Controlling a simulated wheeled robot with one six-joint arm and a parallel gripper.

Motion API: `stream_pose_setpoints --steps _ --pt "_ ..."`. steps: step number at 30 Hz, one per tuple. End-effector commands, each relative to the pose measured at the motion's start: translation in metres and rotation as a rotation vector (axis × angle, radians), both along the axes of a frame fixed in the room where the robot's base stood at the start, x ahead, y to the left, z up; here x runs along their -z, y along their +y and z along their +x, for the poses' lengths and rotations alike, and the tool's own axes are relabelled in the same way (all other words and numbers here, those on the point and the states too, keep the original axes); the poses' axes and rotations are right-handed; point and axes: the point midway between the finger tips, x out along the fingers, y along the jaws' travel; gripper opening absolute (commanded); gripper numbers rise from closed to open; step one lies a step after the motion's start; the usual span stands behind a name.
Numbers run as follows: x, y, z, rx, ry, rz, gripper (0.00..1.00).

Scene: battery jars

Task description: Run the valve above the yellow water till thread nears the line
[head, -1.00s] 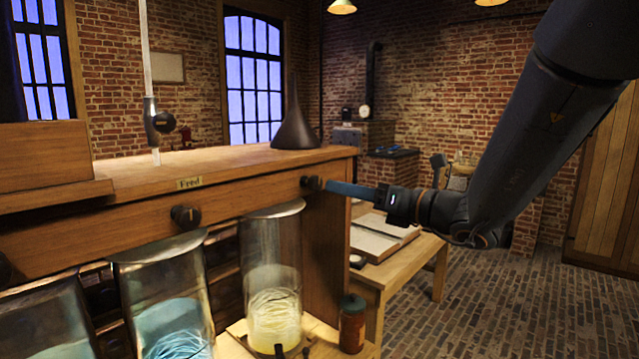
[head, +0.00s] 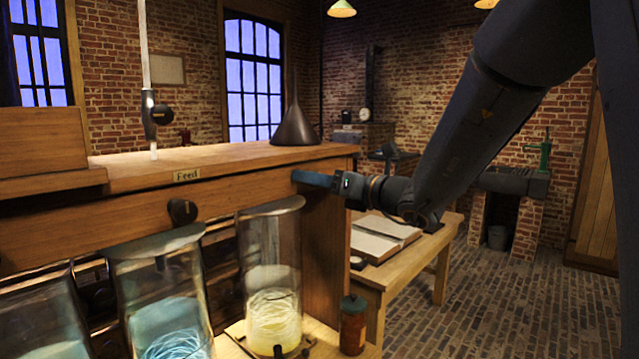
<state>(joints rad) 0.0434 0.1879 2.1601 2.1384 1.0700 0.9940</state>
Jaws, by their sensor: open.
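The glass jar of yellow water (head: 271,285) stands at the right end of the row, with pale thread coiled in its liquid. The liquid fills roughly the lower half, and a clear empty part lies above it. I cannot make out a marked line on the glass. My gripper (head: 305,179) is at the beam's front face, just above and right of this jar. Its blue fingers cover the spot of the dark valve knob there, so the knob is hidden. The jaws are open; I cannot tell whether they touch the knob.
Another dark knob (head: 182,212) sits on the wooden beam (head: 235,189) above a blue-water jar (head: 166,310). A dark funnel (head: 295,125) stands on the beam top. A lidded brown jar (head: 353,325) stands right of the yellow one. A book (head: 378,238) lies on a side table.

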Motion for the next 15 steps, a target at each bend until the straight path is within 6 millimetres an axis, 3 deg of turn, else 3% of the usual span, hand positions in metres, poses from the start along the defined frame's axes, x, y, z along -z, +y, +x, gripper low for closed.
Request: stream_pose_setpoints --steps 6,13,15 --pt "-0.0003 0.0000 0.0001 0.000 0.000 0.000 0.50" --pt "-0.0004 -0.0001 0.0001 0.000 0.000 0.000 0.11" --pt "-0.0004 -0.0001 0.0001 0.000 -0.001 0.001 0.08"
